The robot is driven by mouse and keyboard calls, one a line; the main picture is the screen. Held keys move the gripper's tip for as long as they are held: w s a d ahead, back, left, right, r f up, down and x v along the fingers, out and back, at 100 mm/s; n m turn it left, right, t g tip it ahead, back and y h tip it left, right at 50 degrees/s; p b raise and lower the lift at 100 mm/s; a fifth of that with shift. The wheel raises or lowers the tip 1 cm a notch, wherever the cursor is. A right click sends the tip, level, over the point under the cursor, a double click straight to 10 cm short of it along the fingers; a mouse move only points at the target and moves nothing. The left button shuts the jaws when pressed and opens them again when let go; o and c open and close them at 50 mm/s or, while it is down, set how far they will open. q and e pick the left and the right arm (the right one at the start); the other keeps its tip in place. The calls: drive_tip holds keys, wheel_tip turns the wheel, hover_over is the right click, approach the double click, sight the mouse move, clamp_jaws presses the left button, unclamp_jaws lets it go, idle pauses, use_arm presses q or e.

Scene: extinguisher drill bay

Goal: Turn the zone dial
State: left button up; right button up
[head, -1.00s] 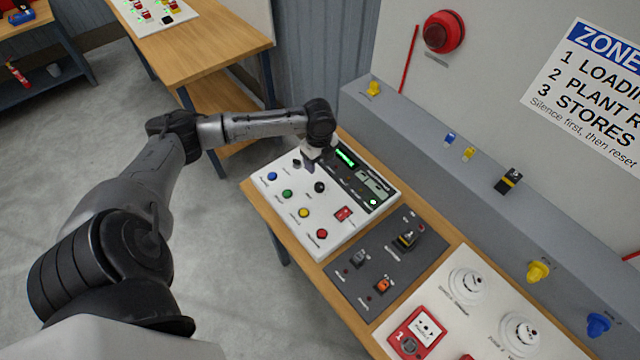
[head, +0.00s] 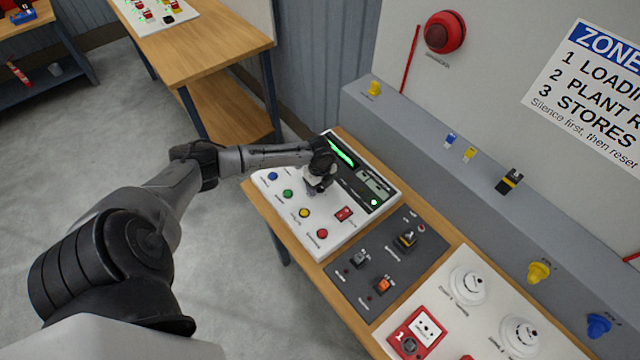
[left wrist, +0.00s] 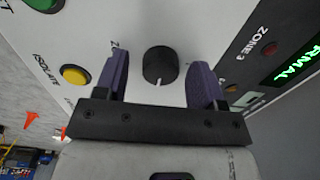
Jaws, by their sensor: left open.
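The zone dial (left wrist: 159,66) is a round black knob with a white pointer mark on the white control panel (head: 337,233). In the left wrist view it sits between the two purple fingers of my left gripper (left wrist: 160,80), with a gap on each side. The fingers are open and do not touch it. In the head view my left gripper (head: 314,188) is over the panel and hides the dial. My right gripper is not in view.
Blue (head: 272,176), green (head: 287,194), yellow (head: 304,213) and red (head: 322,233) buttons line the panel's near side. A red switch (head: 344,214) and a lit green display (head: 341,152) are close by. A dark switch plate (head: 357,283) adjoins on the right.

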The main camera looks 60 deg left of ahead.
use_arm(q)
drive_tip(key=c, duration=0.9)
drive_tip(key=shift+r+n+p, duration=0.2)
drive_tip(key=shift+n+p, duration=0.5)
drive_tip(key=shift+p, duration=0.2)
drive_tip(key=shift+n+p, duration=1.2)
drive_tip(key=n+p, duration=0.2)
drive_tip(key=n, duration=0.1)
drive_tip(key=shift+f+n+p, duration=0.1)
drive_tip(key=shift+n+p, duration=0.7)
drive_tip(key=shift+n, duration=0.2)
